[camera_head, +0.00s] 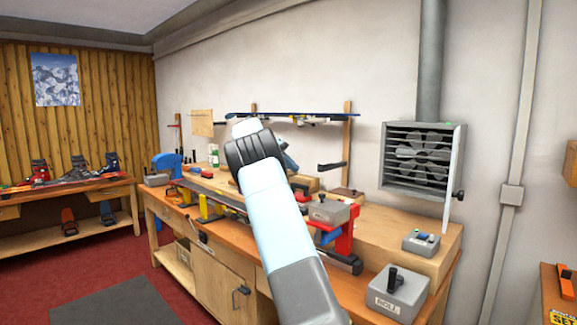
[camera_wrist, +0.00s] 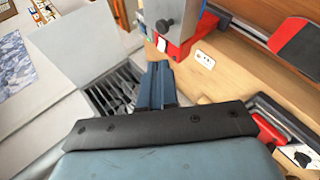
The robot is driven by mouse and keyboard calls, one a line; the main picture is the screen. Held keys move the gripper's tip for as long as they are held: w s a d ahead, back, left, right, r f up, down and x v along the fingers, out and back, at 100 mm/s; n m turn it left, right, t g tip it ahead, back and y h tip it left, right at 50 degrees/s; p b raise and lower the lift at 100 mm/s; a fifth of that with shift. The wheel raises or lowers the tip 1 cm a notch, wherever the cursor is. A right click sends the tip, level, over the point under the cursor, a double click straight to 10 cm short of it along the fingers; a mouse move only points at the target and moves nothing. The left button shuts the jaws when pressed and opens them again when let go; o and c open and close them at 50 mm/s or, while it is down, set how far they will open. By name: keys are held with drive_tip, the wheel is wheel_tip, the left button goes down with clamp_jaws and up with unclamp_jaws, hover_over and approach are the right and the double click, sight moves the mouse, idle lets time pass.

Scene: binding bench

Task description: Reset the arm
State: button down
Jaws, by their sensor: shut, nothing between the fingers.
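My arm rises from the bottom middle of the head view and reaches over the workbench (camera_head: 440,262). Its far end hides my gripper in that view, apart from small parts near the arm's tip. In the wrist view my gripper (camera_wrist: 158,82) shows as two blue-grey fingers side by side, shut with nothing between them. The fingers point toward the wall fan (camera_wrist: 118,88) and the bench edge, and appear clear of both.
The bench holds a grey box with a black knob (camera_head: 398,290), a small control box (camera_head: 421,242) and red and blue vises. The wall fan (camera_head: 420,160) has an open flap. A side table with boots (camera_head: 70,190) stands left.

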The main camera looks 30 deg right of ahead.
drive_tip(key=shift+w+a+r, duration=0.25)
drive_tip(key=shift+w+a, duration=0.15)
drive_tip(key=s+a+r+n+t+y, duration=0.2)
drive_tip(key=s+a+r+n+t, duration=0.3)
drive_tip(key=s, duration=0.6)
drive_tip(key=s+a+r+n+t+y, duration=0.1)
drive_tip(key=s+a+t+y, duration=0.15)
drive_tip(key=s+a, duration=0.65)
drive_tip(key=s+a+f+n+t+y, duration=0.1)
drive_tip(key=s+a+f, duration=0.3)
drive_tip(key=s, duration=0.5)
drive_tip(key=s+a+f+n+t+y, duration=0.1)
drive_tip(key=s+a+f+n+t, duration=0.1)
drive_tip(key=s+a, duration=0.3)
drive_tip(key=s+a+f+n+t+y, duration=0.1)
drive_tip(key=s+a+f, duration=0.3)
drive_tip(key=s, duration=0.8)
drive_tip(key=shift+s+a+f+t, duration=0.35)
drive_tip(key=shift+f+t, duration=0.2)
drive_tip(key=shift+f, duration=0.3)
